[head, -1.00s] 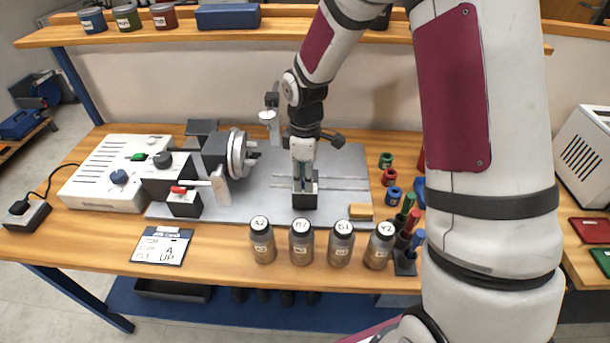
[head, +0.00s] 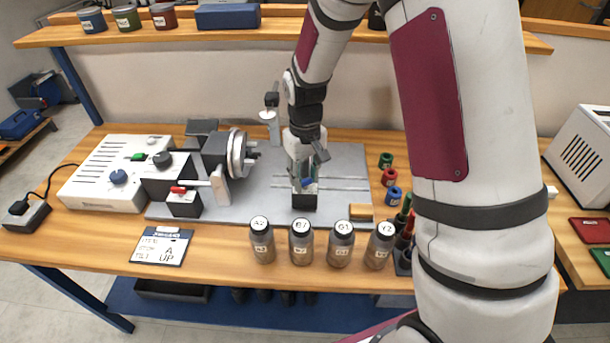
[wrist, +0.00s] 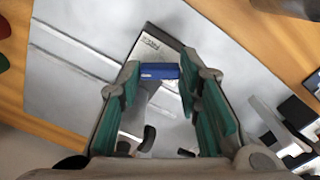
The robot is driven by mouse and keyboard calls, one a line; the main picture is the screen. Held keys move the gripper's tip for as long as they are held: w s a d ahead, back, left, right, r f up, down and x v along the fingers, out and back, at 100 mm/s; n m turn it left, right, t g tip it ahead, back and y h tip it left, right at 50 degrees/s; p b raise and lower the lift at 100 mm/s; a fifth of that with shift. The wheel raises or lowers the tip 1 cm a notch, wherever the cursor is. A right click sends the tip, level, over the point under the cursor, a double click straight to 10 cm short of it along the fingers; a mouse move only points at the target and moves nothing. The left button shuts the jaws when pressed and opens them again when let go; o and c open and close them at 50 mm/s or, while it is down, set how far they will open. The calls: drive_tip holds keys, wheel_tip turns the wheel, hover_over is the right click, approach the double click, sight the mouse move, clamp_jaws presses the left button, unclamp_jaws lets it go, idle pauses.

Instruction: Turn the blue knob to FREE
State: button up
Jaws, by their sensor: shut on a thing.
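The blue knob (wrist: 158,71) is a short blue bar in the wrist view, lying between the tips of my gripper (wrist: 159,74). One green-padded finger is at each end of it, and the gripper is shut on it. A pale plate with small dark lettering lies just beyond the knob; I cannot read it. In the head view the knob (head: 309,185) shows as a small blue patch at the fingertips of my gripper (head: 304,178). It sits on a dark block (head: 304,202) on the grey plate. The fingers hide part of the knob, and its pointing direction is unclear.
Several labelled jars (head: 301,241) stand along the front edge of the grey plate (head: 265,205). A white box (head: 116,172) has another blue knob.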

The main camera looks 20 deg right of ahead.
sight(305, 180)
drive_tip(key=m, duration=0.6)
drive_tip(key=shift+m+p, duration=0.3)
idle(0.4)
drive_tip(key=o, duration=1.1)
drive_tip(key=shift+o, duration=0.2)
drive_tip(key=shift+r, duration=0.1)
wheel_tip(305, 180, up, 12)
